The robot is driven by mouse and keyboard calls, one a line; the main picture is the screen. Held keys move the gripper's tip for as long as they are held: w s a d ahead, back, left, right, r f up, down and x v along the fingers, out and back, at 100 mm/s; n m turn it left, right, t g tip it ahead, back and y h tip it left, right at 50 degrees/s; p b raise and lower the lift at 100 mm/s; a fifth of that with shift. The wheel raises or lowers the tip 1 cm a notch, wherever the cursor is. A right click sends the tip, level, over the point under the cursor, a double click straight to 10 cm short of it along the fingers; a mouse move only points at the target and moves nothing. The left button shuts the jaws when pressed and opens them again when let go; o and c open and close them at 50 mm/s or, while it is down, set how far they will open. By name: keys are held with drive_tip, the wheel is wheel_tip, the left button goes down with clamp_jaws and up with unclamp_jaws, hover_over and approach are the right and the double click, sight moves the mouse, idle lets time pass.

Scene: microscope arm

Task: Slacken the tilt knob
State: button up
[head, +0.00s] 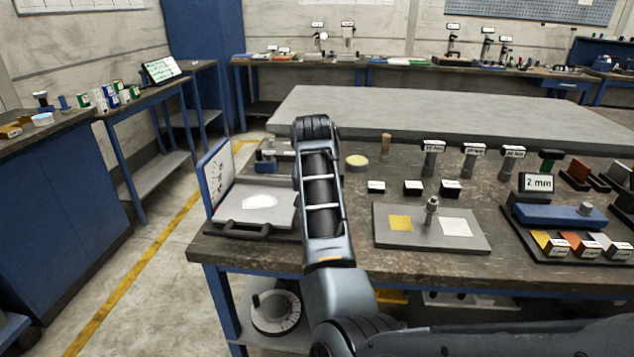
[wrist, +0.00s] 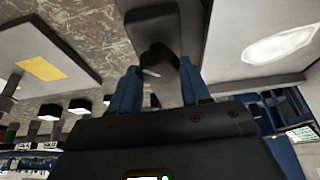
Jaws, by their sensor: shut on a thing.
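In the wrist view my gripper (wrist: 158,80) has its two blue fingers on either side of a dark, rounded knob (wrist: 155,58), which I take to be the tilt knob, and is shut on it. The knob sits against a dark block (wrist: 150,18) at the top of the picture. Its markings and thread cannot be made out. In the head view my own arm reaches over the bench and hides the gripper and the knob.
The workbench (head: 345,240) holds a grey plate with a yellow square (head: 400,222) right of my arm, and a white board with a handle (head: 245,228) to its left. Black blocks (head: 413,187) and labelled posts (head: 432,158) stand behind the plate. A blue box (head: 550,214) stands far right.

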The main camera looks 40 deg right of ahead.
drive_tip(key=n+p, duration=0.2)
drive_tip(key=n+y+p, duration=0.1)
drive_tip(key=p, duration=0.1)
drive_tip(key=shift+s+d+r+n+t, duration=0.1)
drive_tip(key=shift+r+n+t, duration=0.2)
drive_tip(key=shift+t, duration=0.1)
drive_tip(key=shift+f+n+t+y+p, duration=0.15)
drive_tip(key=shift+n+y+p, duration=0.1)
drive_tip(key=shift+n+p, duration=0.5)
drive_tip(key=shift+f+n+t+y+p, duration=0.15)
drive_tip(key=shift+n+y+p, duration=0.1)
drive_tip(key=shift+n+p, duration=0.45)
drive_tip(key=shift+n, duration=0.25)
drive_tip(key=o, duration=1.1)
drive_tip(key=shift+c, duration=0.2)
drive_tip(key=d+v, duration=0.1)
drive_tip(key=v, duration=0.6)
drive_tip(key=shift+a+r, duration=0.35)
drive_tip(key=shift+a, duration=0.15)
drive_tip(key=shift+s, duration=0.15)
